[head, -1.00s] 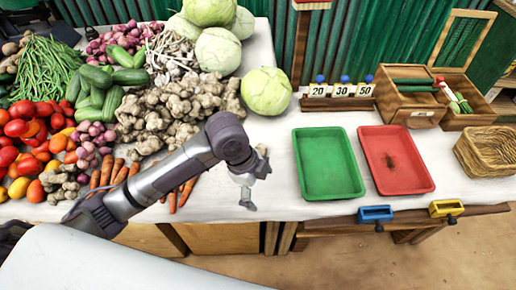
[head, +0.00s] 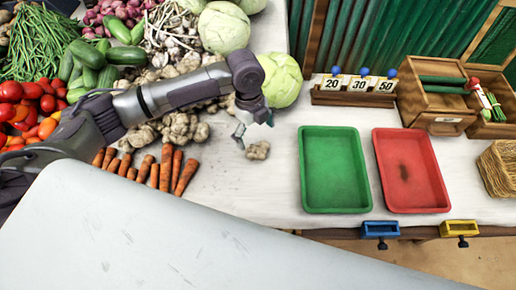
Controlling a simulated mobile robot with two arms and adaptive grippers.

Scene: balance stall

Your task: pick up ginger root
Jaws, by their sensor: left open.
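A single piece of ginger root (head: 258,150) lies on the white table cloth, left of the green tray. A heap of ginger roots (head: 178,128) lies further left, partly hidden behind my left arm. My left gripper (head: 240,137) is open and empty, just above and to the left of the single ginger piece. I cannot tell whether a fingertip touches it. My right gripper is out of view.
A green tray (head: 334,204) and a red tray (head: 428,203) stand to the right. Carrots (head: 166,166) lie at the left front, and a cabbage (head: 282,82) sits behind the gripper. Number cards (head: 359,85) stand at the back. The cloth in front of the gripper is clear.

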